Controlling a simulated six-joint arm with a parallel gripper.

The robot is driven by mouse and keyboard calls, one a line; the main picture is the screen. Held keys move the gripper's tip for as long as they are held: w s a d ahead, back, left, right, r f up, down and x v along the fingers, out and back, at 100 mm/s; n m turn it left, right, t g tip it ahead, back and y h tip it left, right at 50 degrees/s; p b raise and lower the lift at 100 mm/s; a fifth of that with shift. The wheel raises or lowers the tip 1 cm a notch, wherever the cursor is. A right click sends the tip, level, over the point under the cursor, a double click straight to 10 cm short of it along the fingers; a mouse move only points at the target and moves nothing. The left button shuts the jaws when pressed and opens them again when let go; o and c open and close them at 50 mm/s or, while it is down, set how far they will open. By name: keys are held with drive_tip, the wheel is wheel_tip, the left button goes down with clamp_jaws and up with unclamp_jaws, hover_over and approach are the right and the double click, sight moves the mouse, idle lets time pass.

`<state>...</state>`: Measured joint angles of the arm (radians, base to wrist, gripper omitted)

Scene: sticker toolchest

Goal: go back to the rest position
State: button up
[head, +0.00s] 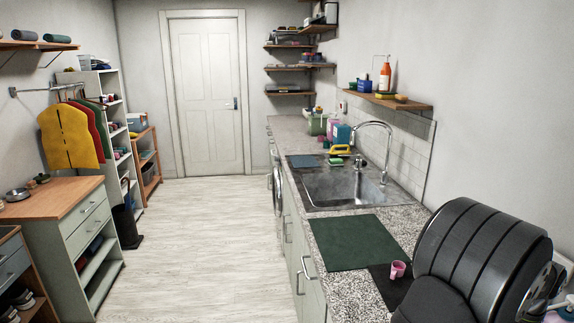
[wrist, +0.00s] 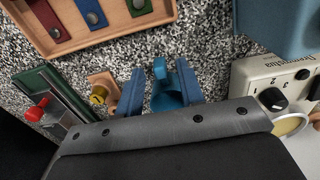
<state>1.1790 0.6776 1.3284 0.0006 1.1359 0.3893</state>
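In the wrist view the dark housing of my gripper (wrist: 165,128) fills the lower middle, with several screws along its edge. Just past that edge are blue upright pieces (wrist: 188,84) with a gap between them. I cannot tell whether they are my fingers or a separate object, nor whether anything is held. Speckled countertop (wrist: 215,55) shows beyond. In the head view large black rounded links of my arm fill the lower right. My gripper does not show there.
In the wrist view a wooden tray (wrist: 172,14), a green piece with a red knob (wrist: 36,108) and a beige dial box (wrist: 262,78) surround my gripper. In the head view a pink mug (head: 397,270) stands near my arm. A green mat (head: 350,242) lies before the sink (head: 335,187).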

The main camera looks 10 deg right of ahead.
wheel_tip(320, 180, down, 2)
wheel_tip(320, 180, up, 12)
wheel_tip(320, 180, down, 12)
wheel_tip(320, 180, up, 4)
drive_tip(key=shift+r, duration=0.25)
drive_tip(key=s+a+r, duration=0.1)
drive_tip(key=s+r, duration=0.6)
drive_tip(key=s, duration=0.5)
drive_tip(key=w+a+f, duration=0.2)
drive_tip(key=w+a, duration=2.1)
drive_tip(key=w, duration=0.1)
drive_tip(key=shift+w+f+n, duration=0.2)
drive_tip(key=shift+f+n, duration=0.1)
